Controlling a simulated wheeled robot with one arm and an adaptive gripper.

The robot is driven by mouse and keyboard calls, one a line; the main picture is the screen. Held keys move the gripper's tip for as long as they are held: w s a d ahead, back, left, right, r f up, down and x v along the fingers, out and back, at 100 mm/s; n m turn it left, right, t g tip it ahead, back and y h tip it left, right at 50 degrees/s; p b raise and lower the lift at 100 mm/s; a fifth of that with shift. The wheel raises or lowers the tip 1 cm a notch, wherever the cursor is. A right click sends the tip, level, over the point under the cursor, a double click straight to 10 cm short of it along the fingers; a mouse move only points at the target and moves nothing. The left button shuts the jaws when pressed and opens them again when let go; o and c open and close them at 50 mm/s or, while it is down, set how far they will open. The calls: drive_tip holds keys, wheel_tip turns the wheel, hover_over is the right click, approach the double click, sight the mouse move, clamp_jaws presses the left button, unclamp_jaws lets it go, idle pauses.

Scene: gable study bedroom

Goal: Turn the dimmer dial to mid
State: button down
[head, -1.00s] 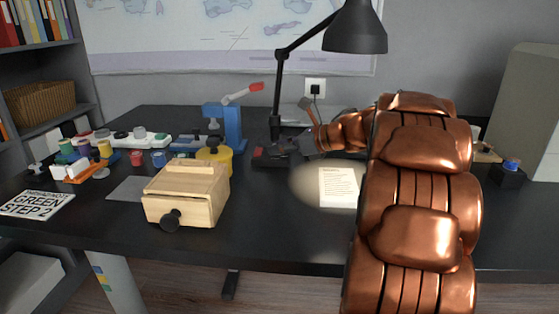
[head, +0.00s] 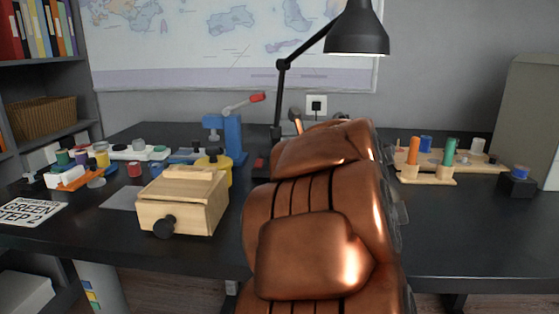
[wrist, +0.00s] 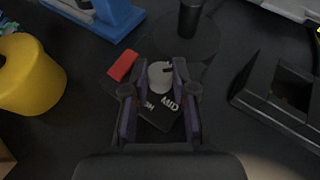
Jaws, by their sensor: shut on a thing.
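The dimmer is a dark box with a light grey round dial (wrist: 160,76) on top, seen in the wrist view. The dial has a dark pointer mark towards its upper right. White "MID" lettering (wrist: 170,104) is on the box below the dial, beside other lettering partly hidden by a finger. A red switch (wrist: 122,65) is left of the dial. My gripper (wrist: 160,80) is shut on the dial, one finger at each side. In the head view my arm hides the gripper and dial; only a little of the dimmer's red part (head: 260,162) shows.
A black lamp (head: 281,90) stands just behind the dimmer. A wooden drawer box (head: 183,203) sits nearer the front. A peg board (head: 480,166) stands at right on the black desk (head: 450,230).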

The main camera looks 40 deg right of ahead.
drive_tip(key=m+h, duration=0.1)
drive_tip(key=m+h+p, duration=0.1)
drive_tip(key=g+h+p, duration=0.1)
drive_tip(key=shift+a+r+m, duration=0.25)
drive_tip(key=shift+r+m, duration=0.05)
drive_tip(key=shift+m, duration=0.1)
drive_tip(key=m+g+h+p, duration=0.1)
drive_tip(key=m+h+p, duration=0.1)
drive_tip(key=p, duration=0.2)
drive_tip(key=shift+w+r+h+p, duration=0.1)
drive_tip(key=shift+h+p, duration=0.2)
drive_tip(key=shift+h, duration=0.1)
drive_tip(key=m+g+h+p, duration=0.1)
drive_tip(key=p, duration=0.2)
drive_tip(key=m+g+h+p, duration=0.1)
drive_tip(key=m+p, duration=0.1)
drive_tip(key=p, duration=0.2)
drive_tip(key=shift+w+a+g+h, duration=0.1)
drive_tip(key=shift+a+g+h, duration=0.05)
drive_tip(key=shift+g+h, duration=0.2)
drive_tip(key=m+g+h+p, duration=0.1)
drive_tip(key=p, duration=0.2)
drive_tip(key=shift+f, duration=0.2)
drive_tip(key=shift+m+p, duration=0.4)
drive_tip(key=shift+f+p, duration=0.2)
drive_tip(key=shift+p, duration=0.25)
drive_tip(key=shift+g, duration=0.25)
drive_tip(key=c, duration=0.9)
unclamp_jaws()
